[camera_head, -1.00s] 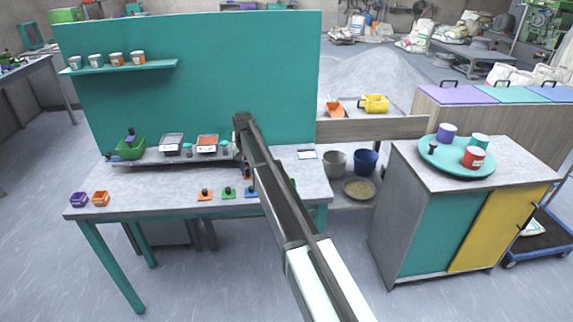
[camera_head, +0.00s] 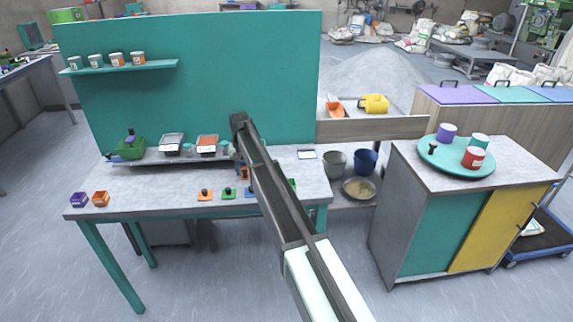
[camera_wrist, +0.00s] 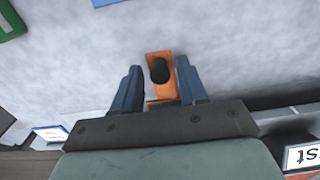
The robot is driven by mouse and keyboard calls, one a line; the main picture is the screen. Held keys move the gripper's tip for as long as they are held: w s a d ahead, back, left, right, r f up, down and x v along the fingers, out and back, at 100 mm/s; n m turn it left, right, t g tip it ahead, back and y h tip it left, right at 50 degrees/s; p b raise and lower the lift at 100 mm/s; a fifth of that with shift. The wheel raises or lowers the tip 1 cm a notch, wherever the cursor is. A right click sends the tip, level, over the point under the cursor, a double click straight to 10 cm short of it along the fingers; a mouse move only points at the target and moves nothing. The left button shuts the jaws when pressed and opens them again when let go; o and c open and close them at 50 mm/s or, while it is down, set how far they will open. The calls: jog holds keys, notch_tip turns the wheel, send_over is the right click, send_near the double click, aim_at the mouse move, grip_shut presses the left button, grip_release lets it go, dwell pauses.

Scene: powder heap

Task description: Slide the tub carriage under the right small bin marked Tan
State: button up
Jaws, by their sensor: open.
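My gripper (camera_head: 241,160) hangs over the bench near the right end of the grey rail shelf. In the wrist view its blue fingers (camera_wrist: 158,85) are open on either side of an orange piece with a black knob (camera_wrist: 160,71); contact cannot be told. The orange piece shows beside my gripper in the head view (camera_head: 244,173). A green tub (camera_head: 130,151) with a purple and dark item in it sits at the left end of the shelf. I cannot read a Tan mark.
Several knobbed pieces, orange (camera_head: 205,194) and green (camera_head: 228,192) among them, lie along the bench (camera_head: 150,190) front. A teal panel (camera_head: 220,70) rises behind. The bench's middle left is clear.

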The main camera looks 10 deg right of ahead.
jog(key=shift+r, duration=3.75)
